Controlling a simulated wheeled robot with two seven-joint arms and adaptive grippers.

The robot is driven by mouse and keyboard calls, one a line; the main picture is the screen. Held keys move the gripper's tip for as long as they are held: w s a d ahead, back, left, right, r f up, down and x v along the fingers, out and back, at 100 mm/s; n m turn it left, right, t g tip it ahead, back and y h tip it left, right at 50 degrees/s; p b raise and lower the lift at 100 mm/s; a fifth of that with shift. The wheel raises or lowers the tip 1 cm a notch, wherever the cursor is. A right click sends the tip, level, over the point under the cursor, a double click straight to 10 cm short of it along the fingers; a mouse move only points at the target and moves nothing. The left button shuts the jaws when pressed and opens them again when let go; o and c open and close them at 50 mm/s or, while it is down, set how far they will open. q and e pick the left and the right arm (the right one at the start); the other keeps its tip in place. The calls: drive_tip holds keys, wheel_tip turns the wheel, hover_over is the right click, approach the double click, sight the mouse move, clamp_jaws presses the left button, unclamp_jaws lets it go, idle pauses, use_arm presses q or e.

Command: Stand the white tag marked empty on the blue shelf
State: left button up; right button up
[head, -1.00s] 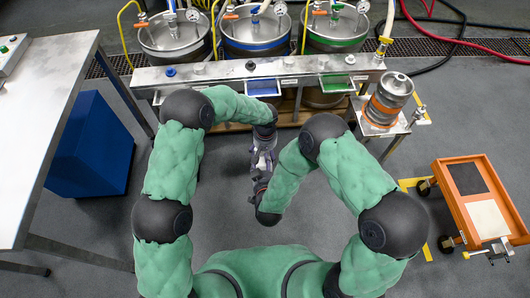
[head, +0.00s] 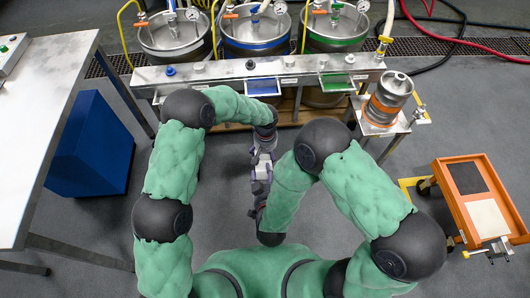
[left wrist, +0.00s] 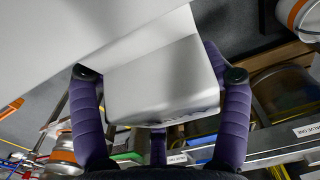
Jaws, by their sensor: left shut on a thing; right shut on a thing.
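The blue shelf (head: 263,86) is a small blue-topped ledge on the front of the metal bench, below the blue-marked vessel. My left gripper (head: 264,156) is in front of it and lower in the head view, shut on the white tag. In the left wrist view the tag (left wrist: 163,82) is a pale, plain piece between the purple fingers; no lettering shows. My right gripper (head: 261,174) meets the left one from below, also shut on the tag.
A green shelf (head: 337,82) sits right of the blue one on the metal bench (head: 210,73). A steel keg (head: 388,97) stands at the bench's right end. An orange cart (head: 478,200) is at right, a steel table (head: 45,110) at left. Floor between is clear.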

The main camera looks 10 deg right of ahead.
use_arm(q)
drive_tip(key=shift+w+r, duration=0.25)
drive_tip(key=shift+w, duration=0.3)
use_arm(e)
drive_tip(key=v, duration=0.3)
drive_tip(key=shift+s+f, duration=0.1)
drive_tip(key=shift+f, duration=0.2)
use_arm(q)
drive_tip(key=shift+c, duration=0.3)
use_arm(e)
drive_tip(key=shift+s+d+r, duration=0.1)
drive_tip(key=shift+s+r, duration=0.05)
drive_tip(key=shift+s, duration=0.2)
clamp_jaws()
use_arm(q)
drive_tip(key=shift+s, duration=0.2)
drive_tip(key=shift+c, duration=0.3)
use_arm(e)
drive_tip(key=shift+s+r, duration=0.2)
drive_tip(key=shift+s, duration=0.25)
